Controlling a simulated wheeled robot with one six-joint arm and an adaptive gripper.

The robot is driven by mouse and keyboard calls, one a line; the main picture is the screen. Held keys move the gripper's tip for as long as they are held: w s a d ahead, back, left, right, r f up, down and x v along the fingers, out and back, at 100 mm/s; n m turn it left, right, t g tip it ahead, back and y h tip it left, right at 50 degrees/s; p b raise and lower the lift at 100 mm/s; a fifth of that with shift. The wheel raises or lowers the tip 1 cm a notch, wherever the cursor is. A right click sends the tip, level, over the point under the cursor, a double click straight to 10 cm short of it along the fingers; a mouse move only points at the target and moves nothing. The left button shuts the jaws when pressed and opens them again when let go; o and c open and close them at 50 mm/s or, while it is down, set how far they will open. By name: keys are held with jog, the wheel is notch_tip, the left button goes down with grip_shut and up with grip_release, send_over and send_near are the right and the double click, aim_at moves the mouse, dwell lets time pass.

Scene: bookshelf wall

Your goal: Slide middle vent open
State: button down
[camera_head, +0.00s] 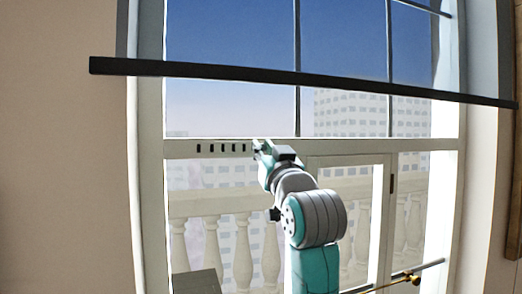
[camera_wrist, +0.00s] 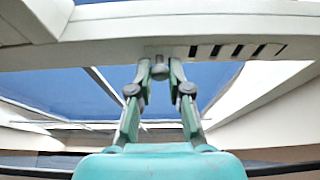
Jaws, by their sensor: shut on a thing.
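The vent (camera_head: 222,148) is a row of several dark slots in the white crossbar of the window, left of my gripper in the head view. In the wrist view the slots (camera_wrist: 235,50) run along the bar to the right of my fingertips. My gripper (camera_wrist: 160,68) reaches up to the bar, its two fingers closed around a small grey knob (camera_wrist: 159,72) at the bar's lower part. In the head view my gripper (camera_head: 262,148) is at the right end of the slot row, and my wrist hides the knob and the bar behind it.
A dark rod (camera_head: 300,78) crosses the window above the crossbar. A door-like window panel (camera_head: 347,160) with a hinge is at the right, with a thin rod (camera_head: 405,274) low down. A grey box (camera_head: 197,282) stands at lower left. A balustrade and buildings show outside.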

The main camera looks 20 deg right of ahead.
jog(key=c, duration=1.1)
grip_release()
jog(key=shift+d, duration=0.25)
jog(key=v, duration=1.2)
jog(key=shift+f, duration=0.1)
